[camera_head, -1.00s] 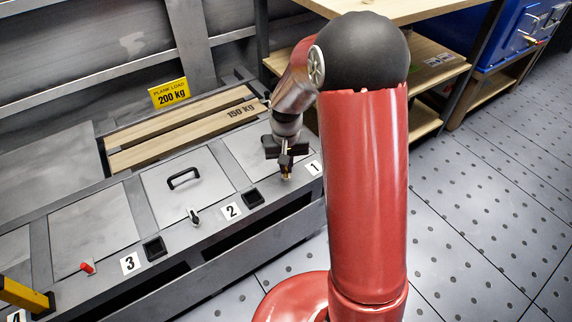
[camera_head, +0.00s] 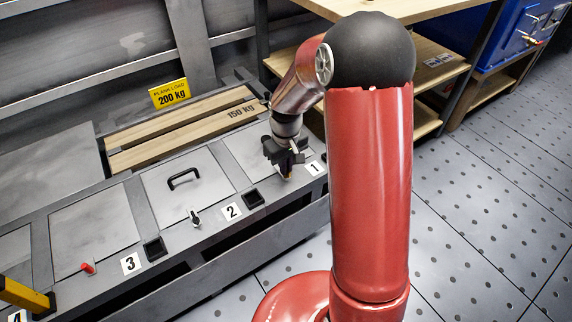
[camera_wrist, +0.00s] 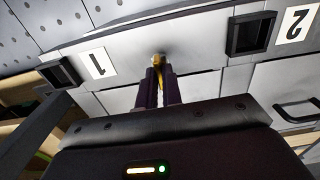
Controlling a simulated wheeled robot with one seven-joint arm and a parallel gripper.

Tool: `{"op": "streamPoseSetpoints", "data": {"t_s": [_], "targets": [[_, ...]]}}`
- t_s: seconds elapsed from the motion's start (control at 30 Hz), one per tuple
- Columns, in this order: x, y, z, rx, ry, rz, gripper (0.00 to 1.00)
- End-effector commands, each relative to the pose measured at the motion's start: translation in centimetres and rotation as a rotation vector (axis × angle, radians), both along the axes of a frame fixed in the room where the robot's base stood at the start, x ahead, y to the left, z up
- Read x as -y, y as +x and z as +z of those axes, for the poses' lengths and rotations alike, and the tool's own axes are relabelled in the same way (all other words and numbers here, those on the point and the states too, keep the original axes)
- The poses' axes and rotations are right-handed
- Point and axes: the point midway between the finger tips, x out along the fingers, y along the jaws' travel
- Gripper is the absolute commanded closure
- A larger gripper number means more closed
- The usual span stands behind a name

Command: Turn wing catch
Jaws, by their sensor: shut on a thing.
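My gripper (camera_head: 286,172) is down at the front edge of the hatch marked 1 in the head view. In the wrist view its two dark fingers (camera_wrist: 158,85) are shut on a small brass-yellow wing catch (camera_wrist: 158,62) that stands on the grey frame. Most of the catch is hidden between the fingers, so its exact angle is hard to tell. In the head view the gripper covers the catch. A black and white catch (camera_head: 195,217) is at hatch 2, and a red one (camera_head: 88,268) is at hatch 3.
Number plates 1 (camera_head: 314,168), 2 (camera_head: 231,211) and 3 (camera_head: 130,263) line the front rail beside square black recesses (camera_head: 254,198). Hatch 2 has a black handle (camera_head: 184,178). Wooden planks (camera_head: 180,128) lie behind. A wooden shelf (camera_head: 440,65) stands at the back right.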

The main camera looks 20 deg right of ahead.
Motion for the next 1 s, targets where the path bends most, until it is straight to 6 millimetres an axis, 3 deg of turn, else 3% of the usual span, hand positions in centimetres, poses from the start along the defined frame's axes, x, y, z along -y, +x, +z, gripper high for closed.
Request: {"op": "streamPoseSetpoints", "data": {"t_s": [0.23, 0.27, 0.4, 0.73, 1.0], "targets": [[0.0, 0.1, 0.1, 0.002, 0.000, 0.002, 1.00], [0.0, 0.1, 0.1, 0.002, 0.000, 0.002, 0.89], [0.0, 0.0, 0.0, 0.002, 0.000, 0.001, 0.71], [0.0, 0.1, 0.4, 0.002, 0.000, 0.000, 0.71], [0.0, 0.1, 4.7, 0.005, 0.000, 0.001, 0.71]]}}
